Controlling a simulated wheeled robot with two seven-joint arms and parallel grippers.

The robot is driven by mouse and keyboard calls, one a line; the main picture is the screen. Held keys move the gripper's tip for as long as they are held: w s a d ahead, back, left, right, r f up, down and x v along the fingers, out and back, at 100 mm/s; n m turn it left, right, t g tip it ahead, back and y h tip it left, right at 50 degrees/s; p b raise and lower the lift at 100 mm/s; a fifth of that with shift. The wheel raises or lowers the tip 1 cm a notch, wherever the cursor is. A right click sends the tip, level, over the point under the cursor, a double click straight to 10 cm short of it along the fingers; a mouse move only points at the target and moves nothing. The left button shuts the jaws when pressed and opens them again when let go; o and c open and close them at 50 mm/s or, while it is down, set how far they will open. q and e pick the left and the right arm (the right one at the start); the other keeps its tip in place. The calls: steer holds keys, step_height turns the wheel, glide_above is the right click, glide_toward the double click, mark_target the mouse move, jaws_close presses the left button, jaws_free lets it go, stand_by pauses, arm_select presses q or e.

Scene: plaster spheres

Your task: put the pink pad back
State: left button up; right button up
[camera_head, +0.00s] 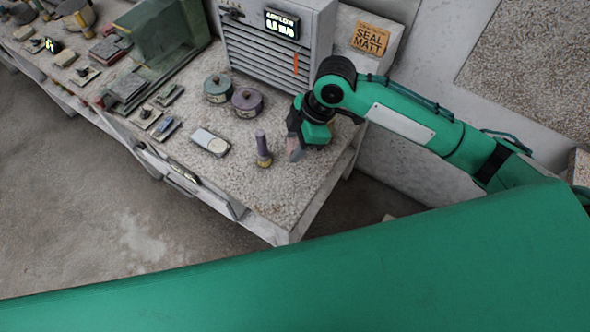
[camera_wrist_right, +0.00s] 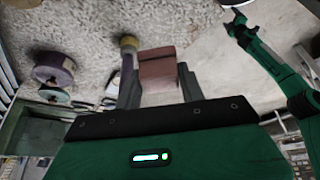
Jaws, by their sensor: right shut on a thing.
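The pink pad (camera_wrist_right: 157,68) is a dull pink block held between the dark fingers of my right gripper (camera_wrist_right: 158,85) in the right wrist view. In the head view the pad (camera_head: 293,149) shows as a small pinkish patch below my right gripper (camera_head: 305,140), over the right end of the speckled bench (camera_head: 225,172); whether it touches the bench I cannot tell. A green arm, apparently my left one, shows at the right of the wrist view, with its dark gripper (camera_wrist_right: 236,24) small and unclear.
A flat grey device (camera_head: 210,142) lies left. A slatted box (camera_head: 268,50) backs the bench. The front right corner is clear.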

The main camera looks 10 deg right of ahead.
step_height(320, 180, down, 9)
steer(key=shift+f+p, duration=0.1)
steer(key=shift+p, duration=0.55)
step_height(320, 180, down, 3)
steer(key=shift+f+p, duration=0.1)
steer(key=shift+p, duration=0.25)
steer(key=shift+f, duration=0.4)
steer(key=shift+f, duration=0.15)
steer(key=o, duration=1.1)
steer(key=shift+c, duration=0.2)
steer(key=b+v, duration=0.2)
steer(key=v, duration=1)
steer(key=shift+s, duration=0.1)
